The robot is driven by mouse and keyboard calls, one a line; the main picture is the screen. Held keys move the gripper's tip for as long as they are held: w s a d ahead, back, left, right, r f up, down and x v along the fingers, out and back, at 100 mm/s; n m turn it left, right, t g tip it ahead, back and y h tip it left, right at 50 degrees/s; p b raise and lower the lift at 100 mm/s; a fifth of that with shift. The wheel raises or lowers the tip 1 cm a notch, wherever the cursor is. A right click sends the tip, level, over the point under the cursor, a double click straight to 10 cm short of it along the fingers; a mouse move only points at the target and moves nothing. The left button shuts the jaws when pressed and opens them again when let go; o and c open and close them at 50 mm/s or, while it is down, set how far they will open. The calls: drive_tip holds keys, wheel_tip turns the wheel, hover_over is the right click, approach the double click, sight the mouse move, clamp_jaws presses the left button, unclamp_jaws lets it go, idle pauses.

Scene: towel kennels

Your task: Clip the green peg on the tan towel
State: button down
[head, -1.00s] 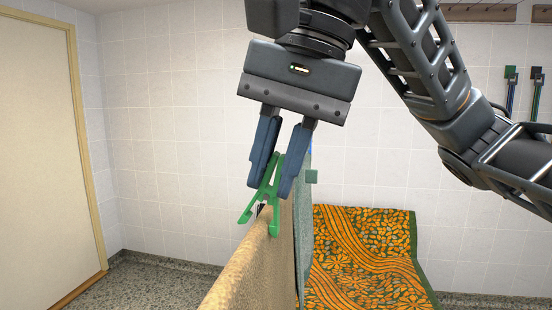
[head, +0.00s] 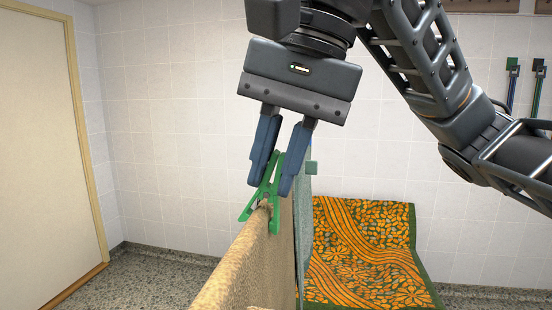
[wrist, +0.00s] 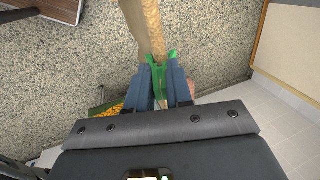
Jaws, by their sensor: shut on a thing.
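The tan towel (head: 252,262) hangs over a support in front of me, its top edge running away from me in the head view. It also shows in the wrist view (wrist: 148,25). My gripper (head: 268,188) points down above the towel's top edge. It is shut on the green peg (head: 273,222), squeezing its upper handles. The peg's lower legs are spread and straddle the towel's top edge. In the wrist view the peg (wrist: 158,62) sits between my blue fingers at the towel's edge. Whether its jaws touch the cloth on both sides is not clear.
A grey-green panel or cloth (head: 304,215) hangs just right of the tan towel. An orange and green patterned cloth (head: 360,250) lies behind at the right. A door (head: 50,150) stands at the left. Speckled floor (head: 150,272) is clear at left.

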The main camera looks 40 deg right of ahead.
drive_tip(key=c, duration=0.9)
unclamp_jaws()
drive_tip(key=shift+c, duration=0.2)
drive_tip(key=shift+o, duration=0.4)
drive_tip(key=o, duration=0.4)
wheel_tip(320, 180, up, 5)
drive_tip(key=p, duration=0.5)
drive_tip(key=shift+r, duration=0.15)
drive_tip(key=shift+r+p, duration=1.05)
drive_tip(key=shift+r, duration=0.35)
